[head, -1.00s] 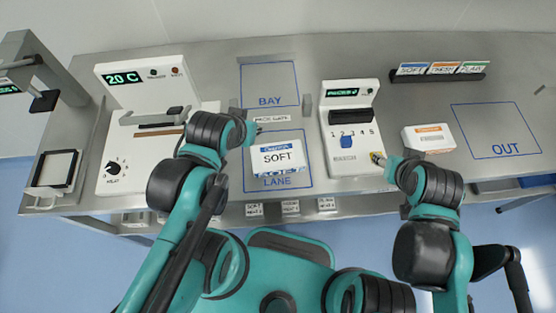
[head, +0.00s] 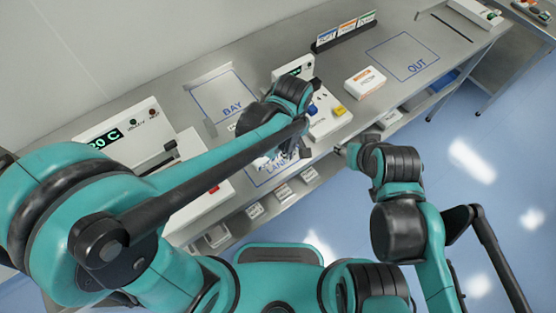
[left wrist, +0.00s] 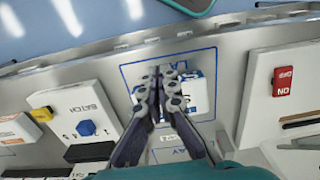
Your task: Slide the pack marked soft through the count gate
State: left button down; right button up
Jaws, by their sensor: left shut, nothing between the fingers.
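The pack marked soft (left wrist: 192,92) is a white box with blue print, lying in the blue-outlined lane (left wrist: 125,76). In the head view my left arm covers most of the pack; a small part shows (head: 262,162). The count gate's label (head: 233,126) lies between lane and bay (head: 212,88), partly covered by my left arm. My right gripper (head: 342,151) hangs at the bench's front edge, away from the pack; its jaws are unclear.
The batch unit with its blue knob (left wrist: 86,128) and yellow button (left wrist: 42,113) stands beside the lane. The heater unit with a red switch (left wrist: 284,78) is on the other side. An orange-labelled pack (head: 366,82) sits near the clear OUT area (head: 400,52).

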aim_at(287, 172)
pick_arm(q)
notch_tip(287, 172, down, 10)
jog(key=b, duration=0.3)
jog(key=shift+w, duration=0.1)
jog(key=w+a, duration=0.2)
jog(key=shift+w+r+b, duration=0.15)
jog(key=shift+w+b, duration=0.2)
jog(key=shift+w, duration=0.05)
jog(key=shift+w+a, duration=0.2)
jog(key=shift+w, duration=0.05)
jog(key=w+a, duration=0.3)
jog(key=w, duration=0.1)
jog(key=w+a, duration=0.4)
jog(key=w, duration=0.1)
jog(key=w+a+b, duration=0.1)
jog(key=w+a, duration=0.2)
jog(key=w, duration=0.2)
jog(key=shift+w+a, duration=0.15)
jog(key=shift+a, duration=0.25)
jog(key=w+a, duration=0.3)
jog(key=w, duration=0.1)
jog(key=w+a, duration=0.4)
jog(key=w, duration=0.1)
jog(key=w+a+p, duration=0.1)
jog(key=w+a, duration=0.2)
jog(key=w, duration=0.1)
jog(key=shift+w+a, duration=0.2)
jog(key=shift+w, duration=0.1)
jog(key=shift+s+d, duration=0.1)
